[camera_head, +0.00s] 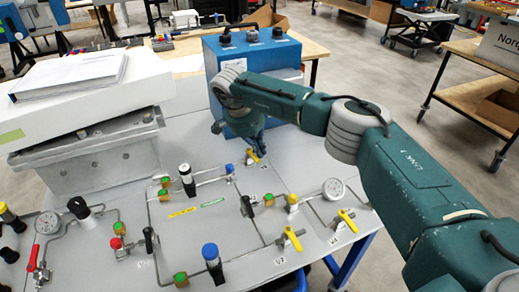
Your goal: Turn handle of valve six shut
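A yellow valve handle (252,156) sits on the grey panel (225,245), near its back edge and in front of the blue box. The label by it is too small to read, so I cannot tell for sure that it is valve six. My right arm reaches in from the right, and my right gripper (257,146) points down right at this handle. The fingers are dark and small here. I cannot tell whether they touch the handle or how far apart they are. My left gripper is not in view.
The blue box (252,58) stands close behind my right gripper. Other yellow handles (292,239) (347,219), a gauge (333,189) and pipes stand on the panel. A red handle (33,258) is at left. A metal enclosure (90,155) with a white binder above stands back left.

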